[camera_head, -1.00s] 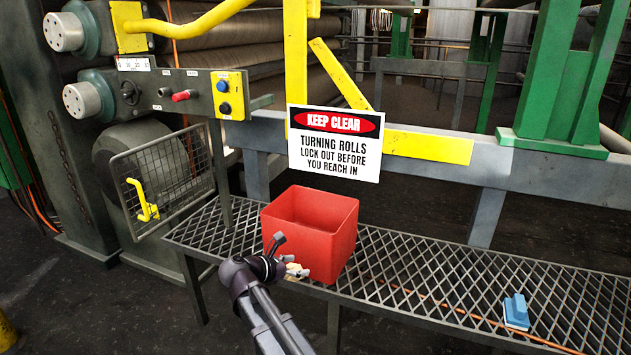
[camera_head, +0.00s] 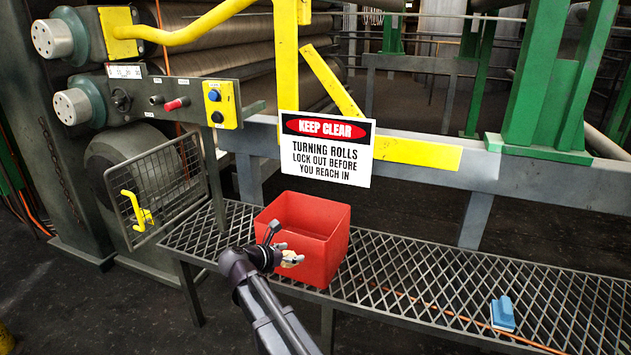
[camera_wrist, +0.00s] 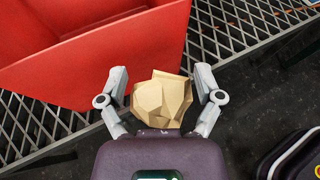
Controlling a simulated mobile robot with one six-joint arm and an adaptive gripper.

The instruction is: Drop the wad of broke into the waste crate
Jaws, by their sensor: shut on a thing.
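The wad of broke (camera_wrist: 162,98) is a crumpled tan lump between the two fingers of my gripper (camera_wrist: 160,92) in the wrist view. My gripper is shut on it. In the head view the wad (camera_head: 291,258) shows small and pale at my gripper (camera_head: 284,256), in front of the red waste crate (camera_head: 318,268). The crate stands open-topped on the grating bench. In the wrist view the crate (camera_wrist: 100,55) fills the upper left, beyond the gripper. The wad is outside the crate, on its near side. The crate's inside floor is mostly hidden.
The grating bench (camera_head: 420,292) runs left to right. A blue object (camera_head: 502,313) and an orange cable lie on its right part. A KEEP CLEAR sign (camera_head: 326,147) hangs behind the crate. A wire guard (camera_head: 160,185) and rolls stand at the left.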

